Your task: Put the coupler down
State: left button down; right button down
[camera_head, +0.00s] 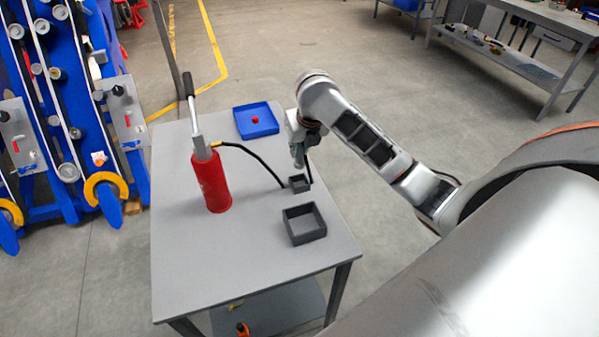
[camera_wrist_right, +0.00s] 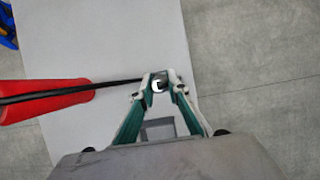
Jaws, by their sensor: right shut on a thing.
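The coupler (camera_wrist_right: 158,86) is a small metallic end piece between my right fingertips in the wrist view. A black hose (camera_head: 255,159) runs to it from the red hand pump (camera_head: 212,182), which stands upright on the grey table (camera_head: 185,255). My right gripper (camera_head: 299,160) is shut on the coupler, pointing down over the table's right side; its fingertips also show in the wrist view (camera_wrist_right: 160,80). My left gripper is out of view.
A larger dark open box (camera_head: 304,225) stands nearer on the table. A blue tray (camera_head: 256,121) with a small red item lies at the back. The front left of the table is clear. Blue machinery (camera_head: 60,110) stands at the left.

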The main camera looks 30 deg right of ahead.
aim_at(301, 166)
notch_tip(301, 166, down, 6)
jog(key=shift+r, duration=0.2)
notch_tip(301, 166, down, 2)
jog(key=shift+f, duration=0.75)
jog(key=c, duration=2)
grip_release()
jog(key=shift+f, duration=0.1)
jog(key=shift+o, duration=0.2)
